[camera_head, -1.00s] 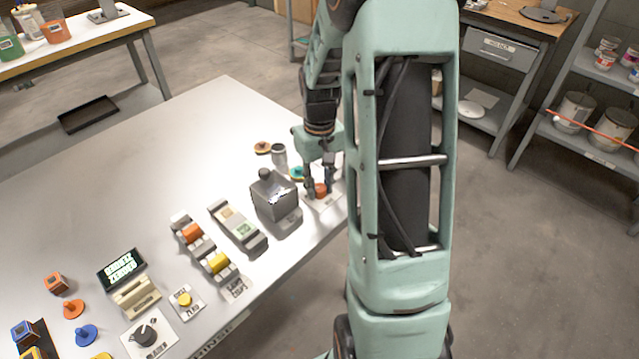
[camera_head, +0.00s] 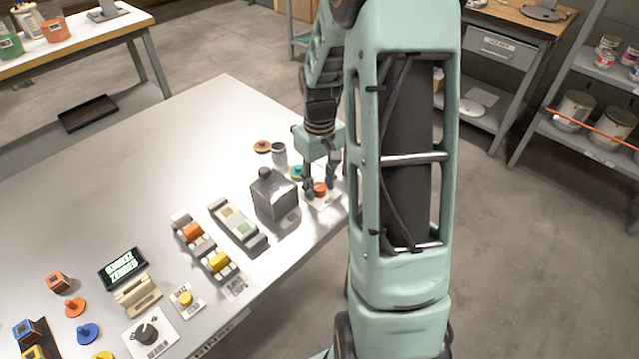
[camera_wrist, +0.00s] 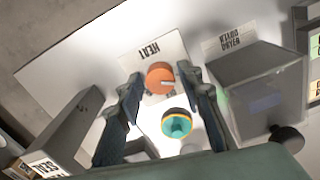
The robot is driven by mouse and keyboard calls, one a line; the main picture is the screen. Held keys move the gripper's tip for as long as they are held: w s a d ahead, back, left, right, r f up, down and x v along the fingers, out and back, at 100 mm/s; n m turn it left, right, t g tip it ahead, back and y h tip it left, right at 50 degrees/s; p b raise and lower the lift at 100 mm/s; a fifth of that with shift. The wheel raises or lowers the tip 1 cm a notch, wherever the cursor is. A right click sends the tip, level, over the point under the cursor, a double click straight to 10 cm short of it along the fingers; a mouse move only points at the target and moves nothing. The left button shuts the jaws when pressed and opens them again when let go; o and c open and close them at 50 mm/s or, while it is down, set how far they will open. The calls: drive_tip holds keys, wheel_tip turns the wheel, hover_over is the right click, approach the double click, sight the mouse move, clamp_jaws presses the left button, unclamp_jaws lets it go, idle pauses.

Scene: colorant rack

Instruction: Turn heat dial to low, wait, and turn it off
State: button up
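The heat dial is an orange round knob with a pale pointer line (camera_wrist: 161,77), on a white plate labelled HEAT (camera_wrist: 150,52). In the head view the orange dial (camera_head: 320,188) is at the table's right end, partly behind my gripper. My gripper (camera_wrist: 163,80) has its two dark fingers apart, one on each side of the dial. A small gap shows between the fingers and the knob, so the gripper looks open around it. In the head view my gripper (camera_head: 318,188) is low over the plate.
A grey box-like container (camera_head: 274,196) stands close left of the dial. A small grey cup (camera_head: 279,154) and an orange-topped piece (camera_head: 262,146) stand behind. Bare table (camera_head: 150,170) lies to the left.

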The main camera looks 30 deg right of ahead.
sight(320, 186)
drive_tip(key=shift+o, duration=0.6)
wheel_tip(320, 186, up, 12)
idle(0.5)
